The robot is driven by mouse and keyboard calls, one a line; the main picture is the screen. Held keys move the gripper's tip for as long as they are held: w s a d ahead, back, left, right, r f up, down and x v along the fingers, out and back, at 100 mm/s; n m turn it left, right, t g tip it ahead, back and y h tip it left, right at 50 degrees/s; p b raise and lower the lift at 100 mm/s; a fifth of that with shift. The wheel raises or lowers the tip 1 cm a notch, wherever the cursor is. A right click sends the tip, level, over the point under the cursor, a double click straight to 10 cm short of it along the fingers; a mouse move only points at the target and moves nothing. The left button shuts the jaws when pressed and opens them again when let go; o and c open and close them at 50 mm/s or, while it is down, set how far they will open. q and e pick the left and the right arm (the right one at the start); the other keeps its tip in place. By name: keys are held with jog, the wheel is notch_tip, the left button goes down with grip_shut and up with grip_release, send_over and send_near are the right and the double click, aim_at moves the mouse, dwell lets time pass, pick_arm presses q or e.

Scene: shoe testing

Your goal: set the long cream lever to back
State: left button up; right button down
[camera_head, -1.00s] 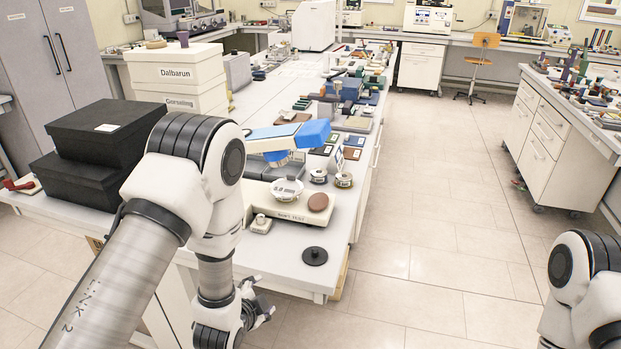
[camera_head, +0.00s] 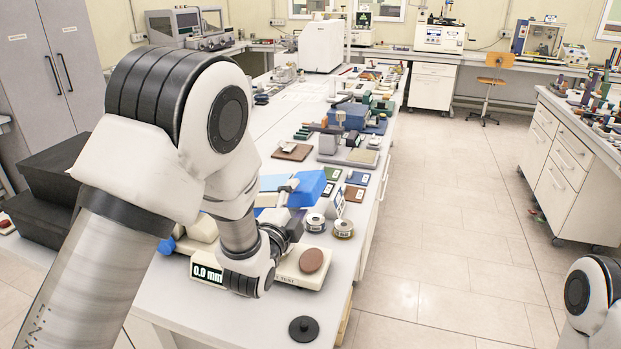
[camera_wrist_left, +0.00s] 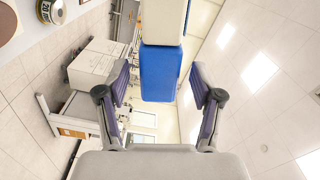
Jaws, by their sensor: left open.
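The long cream lever (camera_wrist_left: 163,22) ends in a blue grip (camera_wrist_left: 160,73); in the left wrist view it comes down from the top edge, with the grip between my fingers and a gap on both sides. My left gripper (camera_wrist_left: 160,78) is open around it, touching neither side. In the head view my left gripper (camera_head: 286,196) is over the bench, beside a blue part (camera_head: 312,187) behind the cream tester base (camera_head: 291,274). My left wrist hides much of the tester and the lever's full run. My right gripper is out of view.
The tester's display (camera_head: 207,273) reads 0.0 mm. A brown disc (camera_head: 311,260) lies on its base and a black disc (camera_head: 303,329) lies at the bench front. Two tape-like rolls (camera_head: 343,229) stand close on the right. Black boxes (camera_head: 48,180) stand at left.

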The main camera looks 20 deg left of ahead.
aim_at(304, 186)
pick_arm(q)
jog(key=shift+w+a+r+p, duration=0.1)
jog(key=shift+w+r+p, duration=0.4)
jog(key=shift+r+p, duration=0.3)
jog(key=w, duration=0.1)
jog(key=w+f, duration=0.1)
jog(key=w, duration=0.1)
jog(key=w+p, duration=0.1)
jog(key=w, duration=0.1)
jog(key=shift+w+d+f, duration=0.2)
jog(key=shift+f, duration=0.1)
jog(key=shift+s+r, duration=0.3)
jog(key=shift+s, duration=0.15)
jog(key=shift+c, duration=0.6)
jog(key=shift+r, duration=0.1)
grip_shut()
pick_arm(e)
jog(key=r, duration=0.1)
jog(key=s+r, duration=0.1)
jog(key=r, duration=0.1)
